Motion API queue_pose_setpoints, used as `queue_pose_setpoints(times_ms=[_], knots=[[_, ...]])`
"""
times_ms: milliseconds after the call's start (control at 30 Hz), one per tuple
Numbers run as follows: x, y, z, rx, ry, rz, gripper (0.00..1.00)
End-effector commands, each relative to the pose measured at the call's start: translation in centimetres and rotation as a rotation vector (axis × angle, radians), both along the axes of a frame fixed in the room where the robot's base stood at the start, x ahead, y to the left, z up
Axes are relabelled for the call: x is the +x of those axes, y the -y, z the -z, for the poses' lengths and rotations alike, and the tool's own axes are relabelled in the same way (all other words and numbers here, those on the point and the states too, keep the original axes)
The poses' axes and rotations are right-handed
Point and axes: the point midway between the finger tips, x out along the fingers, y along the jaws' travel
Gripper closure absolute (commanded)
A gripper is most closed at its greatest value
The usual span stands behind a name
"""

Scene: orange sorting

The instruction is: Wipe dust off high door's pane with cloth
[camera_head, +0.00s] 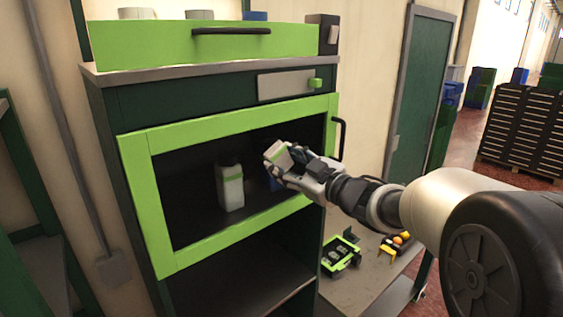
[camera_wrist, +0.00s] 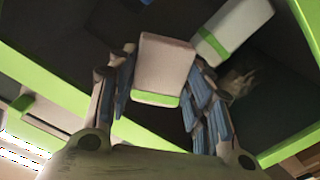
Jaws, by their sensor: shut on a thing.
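The high door (camera_head: 150,192) has a bright green frame, a dark see-through pane (camera_head: 185,200) and a black handle (camera_head: 340,138) on its right. It looks closed. My gripper (camera_head: 283,163) is in front of the pane's right half, shut on the cloth (camera_head: 276,153), a pale pad with a green edge. The wrist view shows the cloth (camera_wrist: 164,68) between the fingers, close to the pane; I cannot tell if it touches. A brownish smudge, apparently dust (camera_wrist: 238,82), shows beside the right fingers. In the head view my gripper may hide it.
Above are a small drawer with a green knob (camera_head: 315,84) and a green-fronted bin (camera_head: 205,42). A low table (camera_head: 362,282) with a green tray stands at the right.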

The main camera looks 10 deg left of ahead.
Motion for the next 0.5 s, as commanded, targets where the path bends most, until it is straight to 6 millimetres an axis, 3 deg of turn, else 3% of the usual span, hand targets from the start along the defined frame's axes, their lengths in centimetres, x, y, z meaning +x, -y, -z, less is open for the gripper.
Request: queue_pose_setpoints(times_ms=[233,500], knots=[[-0.2,0.2,0.0,0.0,0.0,0.001,0.73],[-1.9,2.3,0.0,0.001,0.001,0.003,0.73]])
